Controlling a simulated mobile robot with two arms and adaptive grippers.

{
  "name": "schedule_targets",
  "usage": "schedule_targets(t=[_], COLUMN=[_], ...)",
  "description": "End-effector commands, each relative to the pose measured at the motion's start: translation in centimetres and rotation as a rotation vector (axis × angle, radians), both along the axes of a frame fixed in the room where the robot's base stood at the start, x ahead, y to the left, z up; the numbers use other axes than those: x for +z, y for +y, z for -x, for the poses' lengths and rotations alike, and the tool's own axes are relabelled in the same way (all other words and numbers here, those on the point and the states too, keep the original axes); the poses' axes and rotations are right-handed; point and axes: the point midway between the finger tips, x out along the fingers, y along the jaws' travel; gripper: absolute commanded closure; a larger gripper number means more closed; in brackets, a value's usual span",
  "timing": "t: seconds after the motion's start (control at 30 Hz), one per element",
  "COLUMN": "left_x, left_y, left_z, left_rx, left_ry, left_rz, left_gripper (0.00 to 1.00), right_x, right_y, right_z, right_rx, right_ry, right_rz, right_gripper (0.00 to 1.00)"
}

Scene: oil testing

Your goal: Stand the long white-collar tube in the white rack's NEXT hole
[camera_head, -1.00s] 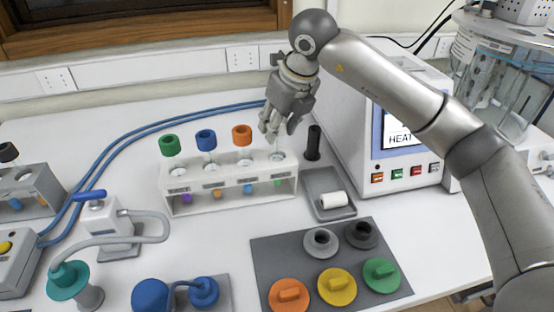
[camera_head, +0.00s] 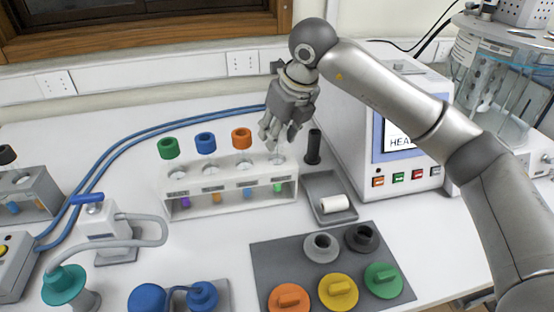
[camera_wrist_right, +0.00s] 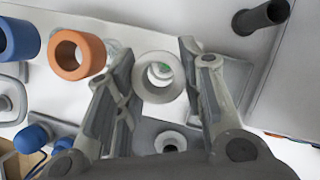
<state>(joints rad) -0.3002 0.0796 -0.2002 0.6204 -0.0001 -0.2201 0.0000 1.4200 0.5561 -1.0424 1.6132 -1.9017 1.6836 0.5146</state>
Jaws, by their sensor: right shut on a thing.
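The white rack (camera_head: 225,205) stands mid-table in the head view, with a row of holes along its top. My right gripper (camera_head: 280,147) is over the rack's right-end hole. In the right wrist view my right gripper (camera_wrist_right: 160,85) has its fingers on both sides of a white collar (camera_wrist_right: 159,78), the top of the white-collar tube. In the head view the collar is mostly hidden by the fingers. A green patch (camera_head: 278,188) shows below that hole at the rack's front. I cannot tell how deep the tube sits. My left gripper is out of view.
Green- (camera_head: 169,148), blue- (camera_head: 206,143) and orange-collared (camera_head: 242,138) tubes stand in the rack's other holes. A black post (camera_head: 313,147), a grey tray (camera_head: 315,185) with a white roll and the heater box (camera_head: 345,115) are close on the right.

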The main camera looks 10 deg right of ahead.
Motion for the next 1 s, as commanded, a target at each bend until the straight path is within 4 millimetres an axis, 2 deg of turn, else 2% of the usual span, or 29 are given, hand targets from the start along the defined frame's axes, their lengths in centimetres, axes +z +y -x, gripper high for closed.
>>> schedule_targets(t=[0.1,0.13,0.3,0.67,0.77,1.0], left_x=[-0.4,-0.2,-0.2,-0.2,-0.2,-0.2], left_y=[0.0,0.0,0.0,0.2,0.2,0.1], left_z=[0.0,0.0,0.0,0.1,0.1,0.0], left_rx=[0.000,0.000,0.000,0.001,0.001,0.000], left_ry=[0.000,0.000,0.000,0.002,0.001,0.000], left_rz=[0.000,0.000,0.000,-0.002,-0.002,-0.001], left_gripper=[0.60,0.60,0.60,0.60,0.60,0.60], right_x=[-0.4,-0.3,-0.3,0.0,1.0,5.6], right_y=[0.0,0.0,0.0,0.0,-0.2,-1.0], right_z=[0.0,0.0,0.0,0.1,0.4,2.1], right_rx=[0.000,0.000,0.000,0.000,0.000,-0.001], right_ry=[0.000,-0.001,0.000,-0.001,-0.003,-0.005], right_rz=[0.000,0.000,0.000,0.000,0.000,0.000], right_gripper=[0.97,0.60,0.39,0.39,0.39,0.39])
